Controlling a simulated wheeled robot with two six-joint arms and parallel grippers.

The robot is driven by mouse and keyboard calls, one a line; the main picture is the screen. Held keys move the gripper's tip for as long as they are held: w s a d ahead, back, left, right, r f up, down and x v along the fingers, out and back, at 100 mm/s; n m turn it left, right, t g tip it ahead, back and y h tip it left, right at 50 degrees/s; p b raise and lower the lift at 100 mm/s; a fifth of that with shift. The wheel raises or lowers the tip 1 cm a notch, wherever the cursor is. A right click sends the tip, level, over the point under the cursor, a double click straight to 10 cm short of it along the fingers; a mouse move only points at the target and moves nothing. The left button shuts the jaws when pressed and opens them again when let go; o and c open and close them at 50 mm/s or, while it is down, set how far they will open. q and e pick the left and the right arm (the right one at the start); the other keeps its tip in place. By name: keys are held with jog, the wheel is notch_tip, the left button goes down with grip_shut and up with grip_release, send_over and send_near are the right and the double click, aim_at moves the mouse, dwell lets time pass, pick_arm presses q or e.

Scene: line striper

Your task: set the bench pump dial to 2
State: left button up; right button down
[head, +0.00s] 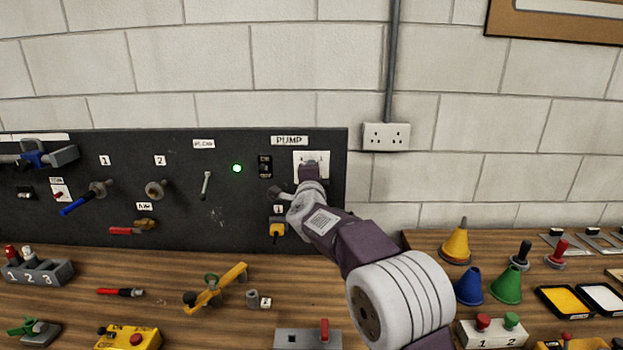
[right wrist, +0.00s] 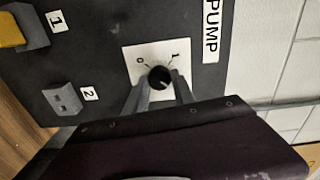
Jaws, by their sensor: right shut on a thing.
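The pump dial is a small black knob (right wrist: 160,77) on a white plate (right wrist: 140,55) under the PUMP label (right wrist: 210,30). The plate shows in the head view (head: 312,156) near the right end of the black panel, with the knob hidden behind my gripper. Marks 0 and 1 are readable on the plate; any others are hidden. My right gripper (right wrist: 163,85) is shut on the knob, one finger on each side. It also shows at the plate in the head view (head: 309,172). I cannot tell surely where the knob points. My left gripper is out of view.
A black switch (head: 265,167) and a lit green lamp (head: 237,168) are left of the dial. Below is a yellow plug (head: 278,228) in a socket marked 1; socket 2 (right wrist: 63,98) looks empty. Tools crowd the bench below. Cones (head: 456,245) stand at right.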

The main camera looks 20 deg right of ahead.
jog(key=shift+m, duration=0.5)
jog(key=c, duration=1.1)
grip_release()
jog(key=shift+o, duration=0.2)
jog(key=b+v, duration=0.2)
jog(key=v, duration=0.7)
jog(key=shift+f, duration=0.15)
